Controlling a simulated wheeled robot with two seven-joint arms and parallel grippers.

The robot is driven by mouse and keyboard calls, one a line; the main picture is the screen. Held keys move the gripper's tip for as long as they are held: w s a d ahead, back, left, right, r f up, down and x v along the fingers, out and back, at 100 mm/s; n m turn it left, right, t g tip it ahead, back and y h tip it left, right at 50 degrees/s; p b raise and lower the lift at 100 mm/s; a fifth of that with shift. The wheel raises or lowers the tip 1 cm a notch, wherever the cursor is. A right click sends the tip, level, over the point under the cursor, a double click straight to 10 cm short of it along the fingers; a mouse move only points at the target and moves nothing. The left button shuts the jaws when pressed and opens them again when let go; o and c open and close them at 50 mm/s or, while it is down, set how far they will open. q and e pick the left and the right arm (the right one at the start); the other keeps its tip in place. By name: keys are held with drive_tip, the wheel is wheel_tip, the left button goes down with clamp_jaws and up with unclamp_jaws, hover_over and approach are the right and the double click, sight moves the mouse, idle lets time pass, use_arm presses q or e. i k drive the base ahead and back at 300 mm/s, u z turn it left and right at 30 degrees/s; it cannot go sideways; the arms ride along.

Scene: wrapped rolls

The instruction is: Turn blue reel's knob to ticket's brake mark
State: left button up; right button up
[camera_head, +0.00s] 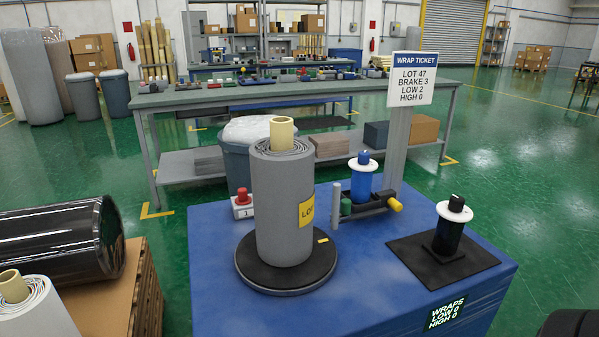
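The blue reel (360,186) stands upright on a small mount on the blue table. On its top is a white dial disc with a small blue knob (363,157); the dial marks and the knob's setting are too small to read. The white wrap ticket (412,85) on a grey post behind reads LOT 47, BRAKE 3, LOW 2, HIGH 0. A black reel (446,238) with a white disc and black knob stands on a dark mat to the right. Neither gripper is in view.
A grey wrapped roll (280,205) with a yellow label stands on a black turntable (262,284), left of the blue reel. A red button box (242,205) is behind it. The blue table (215,270) has a display reading WRAPS LOW 0, HIGH 0. Its front middle is clear.

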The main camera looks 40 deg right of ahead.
sight(363, 156)
drive_tip(key=z, duration=1.6)
drive_tip(key=k, duration=0.5)
drive_tip(key=z, duration=1.3)
drive_tip(key=i, duration=1.1)
drive_tip(key=u, duration=1.65)
